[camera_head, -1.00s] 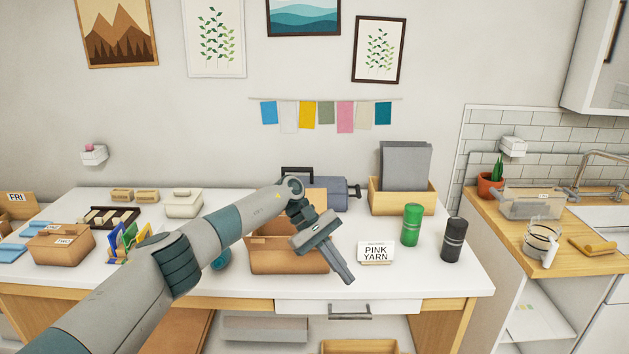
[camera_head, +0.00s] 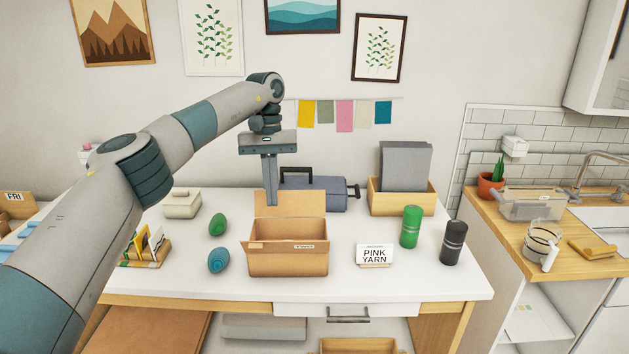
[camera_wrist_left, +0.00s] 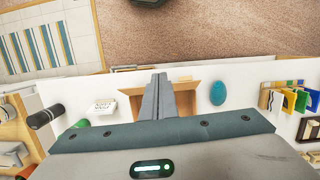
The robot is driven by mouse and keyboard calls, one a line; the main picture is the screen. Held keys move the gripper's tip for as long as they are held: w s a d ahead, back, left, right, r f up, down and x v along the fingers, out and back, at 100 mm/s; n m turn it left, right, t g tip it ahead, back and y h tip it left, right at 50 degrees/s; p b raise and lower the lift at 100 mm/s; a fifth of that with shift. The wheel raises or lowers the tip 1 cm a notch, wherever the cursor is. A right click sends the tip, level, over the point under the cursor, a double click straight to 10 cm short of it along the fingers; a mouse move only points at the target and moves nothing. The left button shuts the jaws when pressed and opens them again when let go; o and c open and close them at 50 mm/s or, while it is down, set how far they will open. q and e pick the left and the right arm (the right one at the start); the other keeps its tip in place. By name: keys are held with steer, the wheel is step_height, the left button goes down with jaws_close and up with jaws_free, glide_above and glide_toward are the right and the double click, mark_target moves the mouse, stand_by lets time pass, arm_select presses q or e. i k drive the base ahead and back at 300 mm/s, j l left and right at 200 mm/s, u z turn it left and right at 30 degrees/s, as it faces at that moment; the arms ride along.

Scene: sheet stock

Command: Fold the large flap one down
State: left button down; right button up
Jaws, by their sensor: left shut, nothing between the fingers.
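An open cardboard box (camera_head: 288,264) stands on the white table. A large flap (camera_head: 302,205) stands up at its back edge. A smaller flap (camera_head: 255,245) sticks out at the left. A label shows near the box's front rim. My left gripper (camera_head: 270,203) is shut and empty, pointing down at the upright flap, in front of its left part in the head view. I cannot tell whether it touches the flap. In the left wrist view, the shut fingers cover the middle of the box (camera_wrist_left: 188,86). My right gripper is out of view.
Right of the box are a PINK YARN sign (camera_head: 375,254), a green cylinder (camera_head: 410,228) and a black cylinder (camera_head: 453,242). Left are a green egg shape (camera_head: 218,224) and a teal one (camera_head: 219,260). A blue-grey toolbox (camera_head: 325,192) stands behind.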

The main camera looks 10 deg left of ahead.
mark_target(290, 202)
steer(key=i, duration=1.4)
